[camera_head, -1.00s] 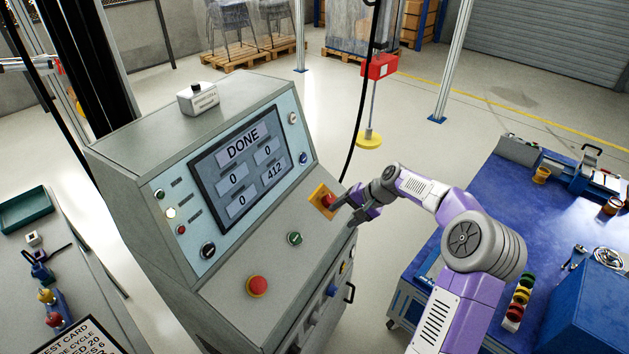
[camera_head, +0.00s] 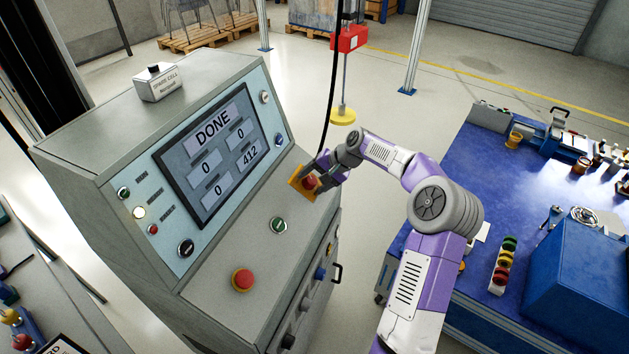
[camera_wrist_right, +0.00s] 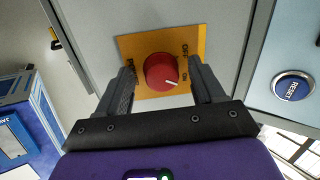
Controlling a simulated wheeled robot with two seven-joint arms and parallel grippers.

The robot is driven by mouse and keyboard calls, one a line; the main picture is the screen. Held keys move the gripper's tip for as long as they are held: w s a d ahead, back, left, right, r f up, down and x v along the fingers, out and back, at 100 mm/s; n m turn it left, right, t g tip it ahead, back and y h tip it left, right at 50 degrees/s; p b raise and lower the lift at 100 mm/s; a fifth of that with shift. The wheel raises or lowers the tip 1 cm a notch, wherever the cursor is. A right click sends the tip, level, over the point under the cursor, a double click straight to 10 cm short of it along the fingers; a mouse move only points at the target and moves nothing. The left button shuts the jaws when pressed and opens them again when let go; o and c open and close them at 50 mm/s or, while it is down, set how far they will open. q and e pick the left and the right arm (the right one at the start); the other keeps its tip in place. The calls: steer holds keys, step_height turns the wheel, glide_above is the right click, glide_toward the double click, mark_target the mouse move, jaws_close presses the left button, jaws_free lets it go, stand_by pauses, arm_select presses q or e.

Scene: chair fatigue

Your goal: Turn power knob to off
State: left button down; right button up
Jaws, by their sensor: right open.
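The power knob is a red round knob (camera_wrist_right: 161,72) on a yellow-orange plate (camera_wrist_right: 190,42) with ON and OFF lettering. In the wrist view its white pointer line is directed toward the ON lettering. In the head view the red knob (camera_head: 310,182) sits at the right end of the console's sloped panel. My right gripper (camera_wrist_right: 162,82) is open, with one finger on each side of the knob; I cannot tell whether the fingers touch it. In the head view the right gripper (camera_head: 318,175) partly covers the plate. My left gripper is not in view.
The grey console (camera_head: 215,270) has a screen (camera_head: 212,155) reading DONE, a red mushroom button (camera_head: 243,280) and a green button (camera_head: 278,226). A blue RESET button (camera_wrist_right: 294,87) is beside the plate. A blue-topped bench (camera_head: 470,200) stands at right.

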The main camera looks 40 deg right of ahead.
steer(key=c, duration=1.1)
steer(key=shift+o, duration=0.2)
steer(key=shift+r+n, duration=0.1)
steer(key=shift+n, duration=0.2)
steer(key=shift+n+p, duration=0.65)
steer(key=shift+n, duration=0.35)
steer(key=n+p, duration=0.1)
steer(key=n, duration=0.1)
steer(key=shift+d+n+g, duration=0.1)
steer(key=shift+n+g, duration=0.2)
steer(key=n, duration=0.3)
steer(key=shift+n, duration=0.3)
steer(key=shift+w+d+n+g+p, duration=0.1)
steer(key=shift+n+g+p, duration=0.2)
steer(key=shift+n, duration=1.3)
